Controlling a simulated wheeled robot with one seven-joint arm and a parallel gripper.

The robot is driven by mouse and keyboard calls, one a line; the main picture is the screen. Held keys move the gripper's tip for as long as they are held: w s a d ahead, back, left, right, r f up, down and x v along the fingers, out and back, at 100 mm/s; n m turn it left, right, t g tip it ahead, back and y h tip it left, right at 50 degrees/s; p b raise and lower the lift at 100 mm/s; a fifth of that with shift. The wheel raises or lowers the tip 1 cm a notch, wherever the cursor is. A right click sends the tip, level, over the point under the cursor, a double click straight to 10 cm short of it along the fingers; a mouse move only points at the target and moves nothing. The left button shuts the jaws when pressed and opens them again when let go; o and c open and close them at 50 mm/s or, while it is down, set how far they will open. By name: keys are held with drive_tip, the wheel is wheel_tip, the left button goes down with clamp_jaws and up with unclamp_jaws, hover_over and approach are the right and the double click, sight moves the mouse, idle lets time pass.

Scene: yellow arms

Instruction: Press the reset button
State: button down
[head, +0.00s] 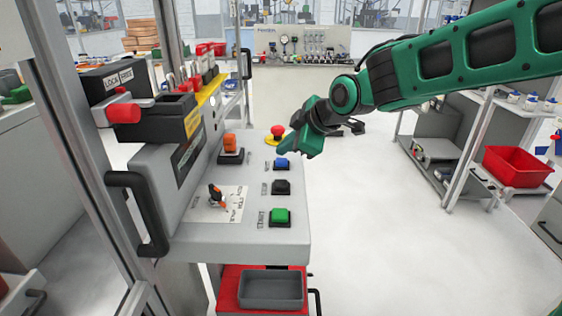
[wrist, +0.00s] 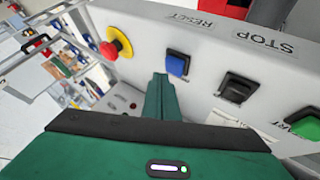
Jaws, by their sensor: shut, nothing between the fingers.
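The reset button is the blue square button (head: 282,163) in a black frame on the sloped grey panel (head: 240,244). In the wrist view the blue button (wrist: 175,65) sits by the printed word RESET (wrist: 190,19). My green gripper (head: 310,151) is over the panel's far right edge, close to the blue button. In the wrist view the shut fingers (wrist: 160,82) point at the panel, with their tips just beside and below the blue button in the picture. I cannot tell whether they touch anything. The blue button is not covered.
On the panel are a red emergency knob on yellow (head: 277,132), a black stop button (head: 281,187), a green start button (head: 280,216), an orange switch (head: 231,145) and a rotary handle (head: 216,195). Open floor (head: 370,230) lies right of the panel.

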sight(285, 162)
drive_tip(key=shift+f, duration=0.15)
drive_tip(key=shift+f, duration=0.25)
drive_tip(key=shift+f, duration=0.45)
idle(1.2)
drive_tip(key=shift+r, duration=0.15)
drive_tip(key=shift+s+r, duration=0.1)
drive_tip(key=shift+r, duration=0.65)
drive_tip(key=shift+r, duration=2.5)
